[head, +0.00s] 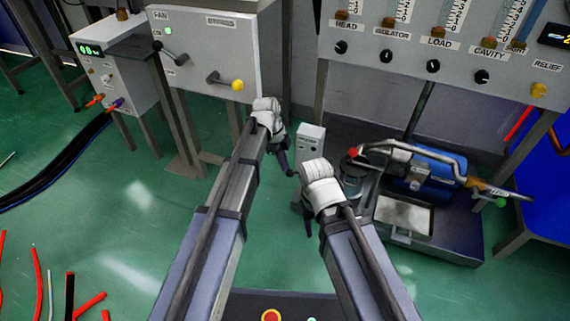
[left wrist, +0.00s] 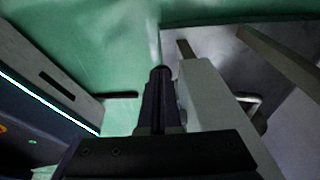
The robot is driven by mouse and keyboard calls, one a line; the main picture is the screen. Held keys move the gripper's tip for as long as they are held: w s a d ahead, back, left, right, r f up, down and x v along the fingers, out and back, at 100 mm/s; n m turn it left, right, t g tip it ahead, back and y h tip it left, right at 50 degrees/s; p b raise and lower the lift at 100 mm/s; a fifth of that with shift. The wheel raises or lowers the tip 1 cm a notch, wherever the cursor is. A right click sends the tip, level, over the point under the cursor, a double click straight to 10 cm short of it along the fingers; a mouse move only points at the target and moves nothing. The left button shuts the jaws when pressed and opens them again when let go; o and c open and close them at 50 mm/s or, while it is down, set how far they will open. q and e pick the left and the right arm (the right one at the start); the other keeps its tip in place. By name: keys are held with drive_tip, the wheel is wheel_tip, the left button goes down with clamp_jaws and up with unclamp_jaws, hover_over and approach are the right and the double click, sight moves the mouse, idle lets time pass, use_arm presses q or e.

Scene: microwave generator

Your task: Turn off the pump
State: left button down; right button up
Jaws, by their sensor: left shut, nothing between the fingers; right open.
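A blue pump (head: 428,176) with pipes and a red-tipped fitting sits on a dark base at the right of the head view. A small grey box (head: 312,139) with small marks on its upper face stands left of it, partly hidden behind my right arm. My left gripper (head: 289,171) is shut and empty, just left of the grey box. In the left wrist view its shut fingers (left wrist: 160,78) are beside a pale grey box-like body (left wrist: 215,112); I cannot tell whether they touch. My right gripper (head: 307,230) is open and empty, lower down, near the box's foot.
A grey fan panel (head: 208,50) with two levers stands at the upper left, beside a unit with a green display (head: 92,49). A panel of flow meters and knobs (head: 432,66) is above the pump. Red and black tube pieces (head: 88,305) lie on the green floor at the lower left.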

use_arm(q)
drive_tip(key=shift+s+f+b, duration=0.15)
drive_tip(key=shift+f+b, duration=0.2)
drive_tip(key=shift+b, duration=0.15)
idle(0.3)
drive_tip(key=shift+r, duration=0.1)
drive_tip(key=p+v, duration=0.8)
drive_tip(key=shift+p, duration=0.35)
drive_tip(key=s+r+n+y+p, duration=0.2)
drive_tip(key=s+r+n+p, duration=0.3)
drive_tip(key=s+n, duration=0.5)
drive_tip(key=s+r+n+y+p, duration=0.2)
drive_tip(key=s+r+n+p, duration=0.4)
drive_tip(key=s, duration=0.6)
wheel_tip(320, 180, up, 37)
drive_tip(key=n+p, duration=0.1)
drive_tip(key=p, duration=3.6)
drive_tip(key=shift+s+d+n, duration=0.25)
drive_tip(key=shift+n, duration=0.15)
drive_tip(key=shift+d, duration=0.1)
